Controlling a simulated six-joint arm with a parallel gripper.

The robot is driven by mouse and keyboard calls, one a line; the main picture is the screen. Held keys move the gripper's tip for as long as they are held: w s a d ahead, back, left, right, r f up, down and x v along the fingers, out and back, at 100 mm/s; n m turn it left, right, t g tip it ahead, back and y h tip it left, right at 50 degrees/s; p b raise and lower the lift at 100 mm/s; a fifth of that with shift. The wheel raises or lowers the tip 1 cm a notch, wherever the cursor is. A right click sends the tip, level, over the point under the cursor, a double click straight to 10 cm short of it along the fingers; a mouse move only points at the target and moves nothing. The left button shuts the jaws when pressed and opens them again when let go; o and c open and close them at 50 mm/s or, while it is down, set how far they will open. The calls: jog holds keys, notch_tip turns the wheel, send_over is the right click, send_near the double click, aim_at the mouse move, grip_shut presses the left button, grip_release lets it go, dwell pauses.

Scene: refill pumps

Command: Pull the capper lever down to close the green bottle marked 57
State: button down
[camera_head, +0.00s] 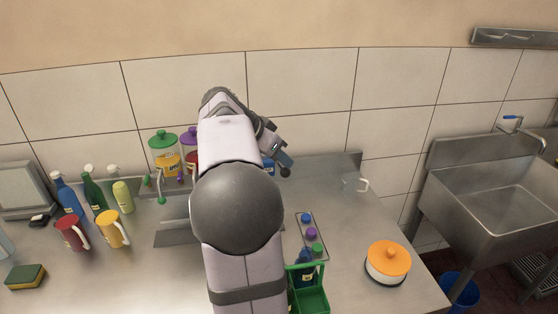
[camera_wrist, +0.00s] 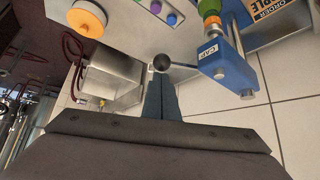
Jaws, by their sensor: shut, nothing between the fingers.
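The blue capper (camera_wrist: 225,62), labelled CAP, stands at the right in the wrist view. Its thin lever ends in a black ball knob (camera_wrist: 162,62). My gripper (camera_wrist: 161,80) is shut and empty, its fingertips right at the knob; I cannot tell whether they touch. A green and orange piece (camera_wrist: 210,12) shows at the capper, cut by the top edge; I cannot tell if it is the bottle. In the head view my arm hides most of the capper. No number 57 is readable. A dark green bottle (camera_head: 95,194) and a light green bottle (camera_head: 123,197) stand at the left.
A tray of coloured caps (camera_head: 312,236) and a green carrier (camera_head: 309,298) lie right of my arm. An orange-lidded pot (camera_head: 388,261) stands farther right. Red (camera_head: 71,233) and yellow (camera_head: 112,229) jugs stand left. The counter right of the cap tray is mostly clear.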

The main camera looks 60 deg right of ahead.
jog(key=shift+s+a+f+b, duration=0.15)
jog(key=shift+a+f+b, duration=0.05)
jog(key=shift+f+b, duration=0.6)
jog(key=shift+f+b, duration=0.95)
jog(key=shift+b, duration=0.1)
jog(key=shift+f, duration=0.15)
jog(key=shift+f+b, duration=0.85)
jog(key=shift+b, duration=0.15)
jog(key=shift+f+b, duration=0.85)
jog(key=shift+f, duration=0.1)
jog(key=shift+r, duration=0.15)
